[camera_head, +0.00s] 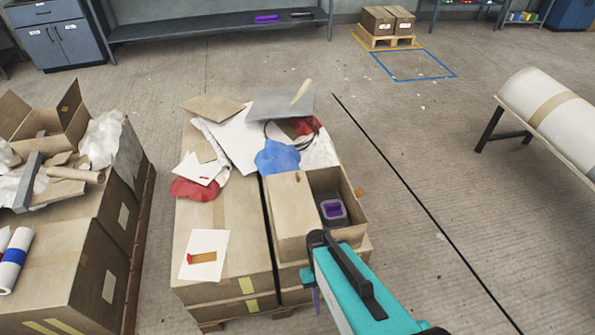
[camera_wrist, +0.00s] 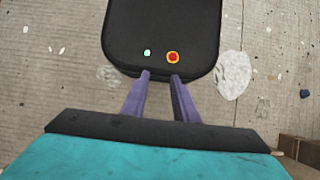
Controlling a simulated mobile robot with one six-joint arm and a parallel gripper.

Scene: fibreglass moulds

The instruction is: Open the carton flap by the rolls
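An open-topped carton (camera_head: 350,232) sits on the middle stack, its left part covered by a flat cardboard panel (camera_head: 290,205) that looks like a lowered flap. A dark item with purple shows inside. On the left pile, white rolls (camera_head: 14,262), one with a blue band, lie at the picture's edge. Behind them stands another carton (camera_head: 48,135) with raised flaps. I cannot tell which carton is meant. My gripper (camera_head: 316,300) is in front of the middle carton, fingers downward. In the wrist view its purple fingers (camera_wrist: 160,76) are apart with nothing between them.
Loose sheets, red and blue cloths (camera_head: 277,157) and a grey board (camera_head: 281,103) clutter the middle stack's back. A large roll on a stand (camera_head: 555,115) is at right. Floor is open between it and the stack. A workbench (camera_head: 215,28) lines the back.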

